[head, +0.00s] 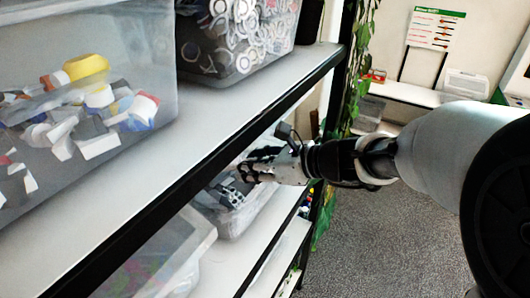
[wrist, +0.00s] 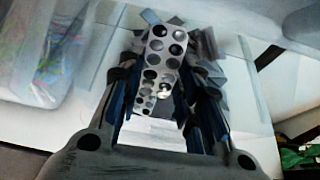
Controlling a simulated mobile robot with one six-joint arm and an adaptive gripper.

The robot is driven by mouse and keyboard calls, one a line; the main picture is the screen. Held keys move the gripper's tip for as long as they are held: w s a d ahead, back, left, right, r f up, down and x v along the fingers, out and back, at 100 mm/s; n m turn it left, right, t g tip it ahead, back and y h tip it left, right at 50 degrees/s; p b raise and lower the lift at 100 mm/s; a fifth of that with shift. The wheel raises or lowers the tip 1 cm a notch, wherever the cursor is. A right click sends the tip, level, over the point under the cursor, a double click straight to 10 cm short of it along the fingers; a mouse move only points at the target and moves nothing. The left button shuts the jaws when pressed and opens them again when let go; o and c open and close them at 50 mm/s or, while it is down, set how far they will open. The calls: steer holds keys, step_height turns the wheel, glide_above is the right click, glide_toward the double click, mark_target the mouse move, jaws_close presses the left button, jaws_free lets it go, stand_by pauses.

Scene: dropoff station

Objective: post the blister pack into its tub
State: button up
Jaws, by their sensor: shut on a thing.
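The blister pack (wrist: 165,48) is a pale strip with rows of dark round pockets. In the wrist view it stands out between the two dark fingers of my gripper (wrist: 163,78), which is shut on it. In the head view my gripper (head: 250,168) reaches under the upper shelf, over a clear tub (head: 238,222) on the shelf below. Grey and dark pieces lie in that tub; they also appear beyond the pack in the wrist view. The pack cannot be told apart clearly from these pieces in the head view. The tub's rim is partly hidden.
The upper shelf (head: 215,115) is close above my gripper and carries a clear tub (head: 140,60) of coloured pieces and another tub (head: 205,65) of ring-like parts. On the lower shelf, a clear tub (head: 160,262) stands nearer. Green foliage (head: 358,80) hangs by the rack's far post.

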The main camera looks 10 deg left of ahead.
steer(key=o, duration=0.7)
steer(key=v, duration=1.2)
steer(key=shift+s, duration=0.1)
